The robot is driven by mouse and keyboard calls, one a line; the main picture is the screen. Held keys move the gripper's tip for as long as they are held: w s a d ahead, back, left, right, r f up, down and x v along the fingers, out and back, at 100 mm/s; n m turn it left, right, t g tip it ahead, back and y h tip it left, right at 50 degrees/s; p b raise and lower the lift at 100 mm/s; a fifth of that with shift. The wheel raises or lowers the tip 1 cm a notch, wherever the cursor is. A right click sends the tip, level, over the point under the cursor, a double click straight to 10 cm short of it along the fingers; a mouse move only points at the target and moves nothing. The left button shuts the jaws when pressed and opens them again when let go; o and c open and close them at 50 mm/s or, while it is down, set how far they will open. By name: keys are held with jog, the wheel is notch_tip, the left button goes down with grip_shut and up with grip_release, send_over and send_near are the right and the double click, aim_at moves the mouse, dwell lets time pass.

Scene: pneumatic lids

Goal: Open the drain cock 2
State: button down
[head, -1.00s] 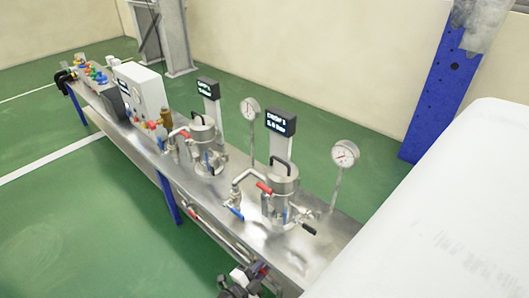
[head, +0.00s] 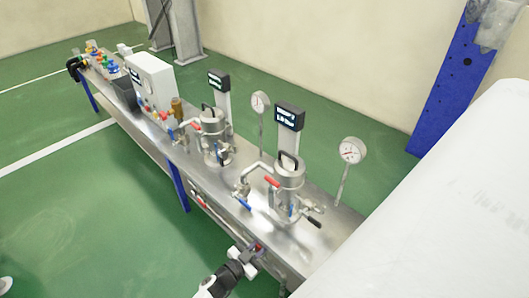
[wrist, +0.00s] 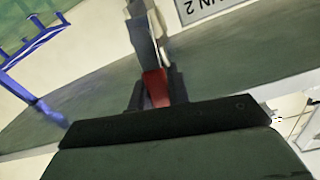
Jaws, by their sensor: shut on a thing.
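The drain cock 2 shows by its red handle (wrist: 155,88) in the wrist view, between my gripper's dark fingers. A label ending in "N 2" (wrist: 207,8) is upside down above it, partly cut off. My gripper (wrist: 152,95) is shut on this handle. In the head view my gripper (head: 252,251) is at the front edge of the metal bench, below the nearer steel pot (head: 289,184). A bit of red (head: 259,247) shows at its tips there. The cock's body and how far it is turned are hidden.
The long metal bench (head: 322,237) carries two lidded pots, gauges and labelled displays. Red and blue valve handles stand close around the pots. A white control box (head: 152,82) is farther left. The green floor in front of the bench is clear.

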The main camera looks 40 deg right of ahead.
jog(key=shift+w+a+n, duration=0.1)
jog(key=shift+w+n, duration=0.4)
jog(key=shift+n, duration=0.5)
jog(key=c, duration=1.3)
grip_release()
jog(key=a, duration=0.9)
jog(key=s+a+b, duration=0.1)
jog(key=a, duration=0.3)
jog(key=shift+a, duration=0.4)
jog(key=shift+r, duration=0.15)
